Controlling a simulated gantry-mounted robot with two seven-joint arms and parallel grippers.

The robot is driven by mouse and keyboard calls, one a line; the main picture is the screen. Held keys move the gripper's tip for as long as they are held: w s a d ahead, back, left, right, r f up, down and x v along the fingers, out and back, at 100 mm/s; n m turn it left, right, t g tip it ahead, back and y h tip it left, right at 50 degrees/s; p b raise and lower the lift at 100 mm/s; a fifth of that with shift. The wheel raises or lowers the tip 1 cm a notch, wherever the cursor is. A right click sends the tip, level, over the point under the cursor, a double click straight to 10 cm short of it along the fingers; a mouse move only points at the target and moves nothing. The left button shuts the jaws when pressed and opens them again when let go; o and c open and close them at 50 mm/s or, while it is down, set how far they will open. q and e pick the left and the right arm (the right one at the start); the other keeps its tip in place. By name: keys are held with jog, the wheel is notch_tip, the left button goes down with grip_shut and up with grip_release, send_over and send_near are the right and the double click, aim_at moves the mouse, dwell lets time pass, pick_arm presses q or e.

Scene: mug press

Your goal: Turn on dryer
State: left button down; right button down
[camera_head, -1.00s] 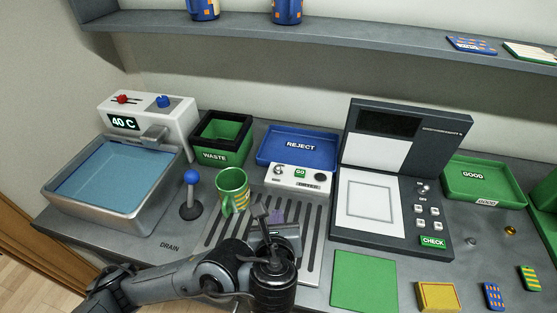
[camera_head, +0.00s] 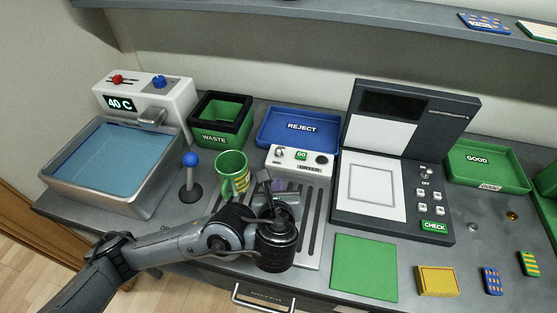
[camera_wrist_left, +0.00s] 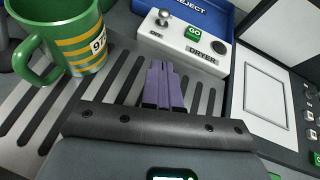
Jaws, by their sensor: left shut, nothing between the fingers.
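The dryer (camera_head: 300,161) is a white control box behind the slotted drain plate. In the left wrist view the dryer (camera_wrist_left: 182,47) shows a metal toggle lever (camera_wrist_left: 163,17) by the OFF label, a green GO button (camera_wrist_left: 194,34) and a dark knob (camera_wrist_left: 219,47). My left gripper (camera_wrist_left: 164,75) has purple fingers, shut and empty, in front of the dryer and apart from it. In the head view the left gripper (camera_head: 272,185) is partly hidden by its own wrist. A green mug with yellow stripes (camera_head: 232,173) stands upright on the plate, left of the gripper. My right gripper is not in view.
The blue REJECT tray (camera_head: 268,138) is behind the dryer. A blue-knobbed lever (camera_head: 191,176) and water basin (camera_head: 62,190) are at left. The press with a white panel (camera_head: 340,200) stands at right. A green mat (camera_head: 364,267) lies in front.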

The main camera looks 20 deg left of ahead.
aim_at(279, 155)
pick_arm(q)
jog(key=x, duration=0.6)
jog(key=shift+w+a+f+b, duration=0.1)
jog(key=shift+w+a+b, duration=0.1)
jog(key=shift+b, duration=0.15)
jog(key=shift+w+a+r+p, duration=0.15)
jog(key=shift+w+a, duration=0.1)
jog(key=shift+w, duration=0.35)
jog(key=shift+w+a+r+p, duration=0.2)
jog(key=shift+w+a, duration=0.05)
jog(key=shift+w, duration=0.4)
jog(key=shift+w+a+r+p, duration=0.15)
jog(key=shift+w+a, duration=0.1)
jog(key=shift+w, duration=0.35)
jog(key=shift+r, duration=0.1)
